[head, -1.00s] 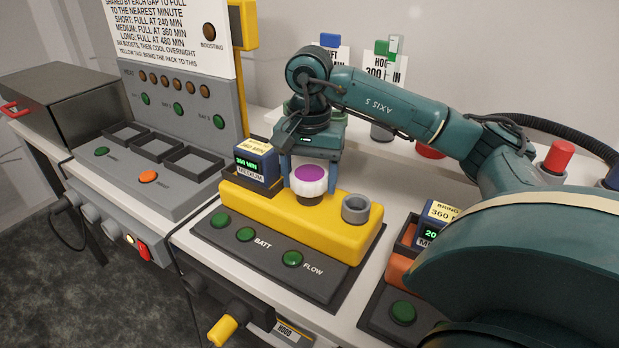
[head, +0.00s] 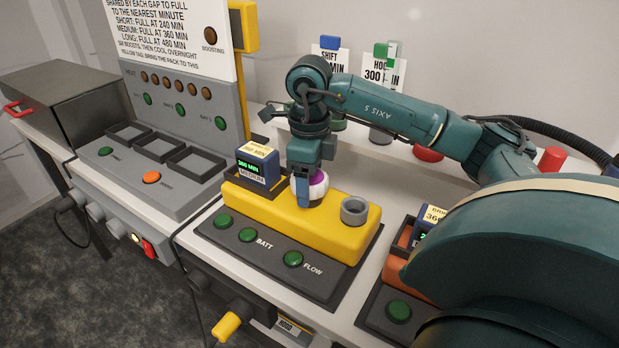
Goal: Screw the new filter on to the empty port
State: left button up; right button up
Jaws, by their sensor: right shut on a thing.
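My left gripper is not in view.
A blue battery pack (head: 257,168) sits at the left end of the yellow unit. Green buttons (head: 293,259) line its dark base. A grey charger with empty bays (head: 196,163) stands left. An orange unit (head: 394,268) is partly behind my right arm.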

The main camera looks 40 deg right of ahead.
jog(key=m, duration=0.4)
jog(key=shift+m+p, duration=0.4)
jog(key=shift+m, duration=1.1)
jog(key=o, duration=1.1)
